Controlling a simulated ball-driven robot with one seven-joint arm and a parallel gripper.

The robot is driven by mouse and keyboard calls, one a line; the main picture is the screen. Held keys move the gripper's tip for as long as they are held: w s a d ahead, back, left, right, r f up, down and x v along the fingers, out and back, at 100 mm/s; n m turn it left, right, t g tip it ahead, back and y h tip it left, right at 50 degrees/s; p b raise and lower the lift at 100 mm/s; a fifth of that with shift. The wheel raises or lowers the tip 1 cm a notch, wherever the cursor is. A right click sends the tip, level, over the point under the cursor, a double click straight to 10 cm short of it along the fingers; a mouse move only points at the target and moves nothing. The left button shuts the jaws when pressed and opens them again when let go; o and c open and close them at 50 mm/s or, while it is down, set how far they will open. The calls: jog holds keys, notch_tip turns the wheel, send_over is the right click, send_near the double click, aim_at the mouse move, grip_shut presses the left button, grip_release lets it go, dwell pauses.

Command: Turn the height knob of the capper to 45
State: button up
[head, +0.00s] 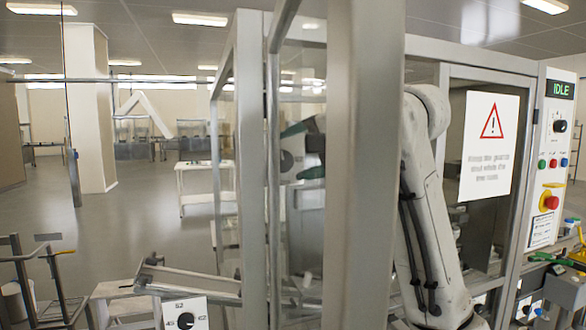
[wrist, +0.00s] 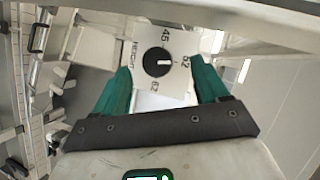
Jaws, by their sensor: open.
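The height knob (wrist: 157,62) is a round black dial on a white plate marked HEIGHT, with 45, 52 and 62 around it. Its white pointer faces the 52 in the wrist view. In that view my gripper (wrist: 161,68) is open, its teal fingers on either side of the knob. I cannot tell how far the fingertips are from the plate. In the head view my gripper (head: 300,150) shows behind the clear guard, beside a white plate with a dark knob (head: 287,160). A frame post hides part of my arm.
Clear guard panels and a grey frame post (head: 365,180) stand around my arm. A control panel (head: 552,160) reading IDLE is at the right, beside a warning sign (head: 489,145). Another numbered dial (head: 185,320) is at the lower left. Open floor lies at the left.

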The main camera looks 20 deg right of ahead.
jog(key=s+d+f+m+t+b, duration=0.2)
jog(key=s+f+m+t, duration=0.4)
jog(key=m, duration=0.7)
jog(key=p+x, duration=0.3)
jog(key=x, duration=0.8)
jog(key=shift+d+r+t, duration=0.2)
jog(key=shift+r+t, duration=0.1)
jog(key=shift+r, duration=0.05)
jog(key=c, duration=1.1)
jog(key=shift+o, duration=0.2)
